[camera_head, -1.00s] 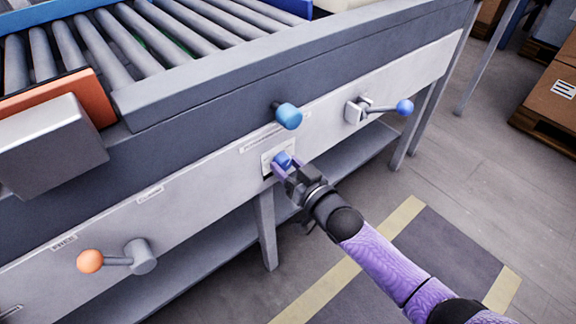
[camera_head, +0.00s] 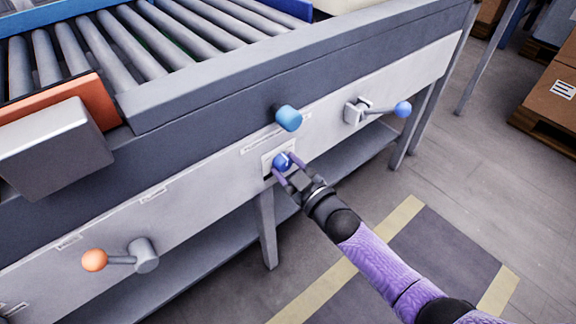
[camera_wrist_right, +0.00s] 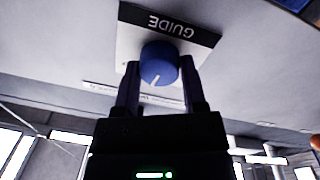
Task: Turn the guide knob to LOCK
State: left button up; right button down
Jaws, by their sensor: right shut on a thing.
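The blue guide knob (camera_head: 282,161) is on a pale plate on the machine's front panel. In the right wrist view the knob (camera_wrist_right: 158,62) shows a white pointer mark at its lower edge, left of its middle. A dark GUIDE label (camera_wrist_right: 170,22) reads upside down there. My right gripper (camera_head: 286,166) is at the panel, shut on the knob with one finger on each side. In the wrist view the right gripper (camera_wrist_right: 160,84) shows the knob between its fingers. I cannot read a LOCK mark. My left gripper is not in view.
A light-blue knob (camera_head: 288,118) projects above the guide knob. A blue-ended lever (camera_head: 402,109) is to the right, and an orange-ended lever (camera_head: 95,260) at the lower left. Conveyor rollers (camera_head: 130,45) lie above the panel. Open floor (camera_head: 480,180) is at the right.

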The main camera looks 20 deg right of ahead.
jog(key=n, duration=0.4)
jog(key=shift+f, duration=0.1)
jog(key=n, duration=0.5)
jog(key=shift+y, duration=0.3)
jog(key=shift+n+b, duration=0.35)
jog(key=shift+n, duration=0.55)
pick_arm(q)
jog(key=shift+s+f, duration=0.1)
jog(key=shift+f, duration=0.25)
pick_arm(e)
jog(key=shift+n, duration=0.5)
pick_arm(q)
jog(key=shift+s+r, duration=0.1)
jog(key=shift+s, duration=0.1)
pick_arm(e)
jog(key=shift+c, duration=2.1)
grip_release()
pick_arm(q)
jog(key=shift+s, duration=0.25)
pick_arm(e)
jog(key=shift+o, duration=1.4)
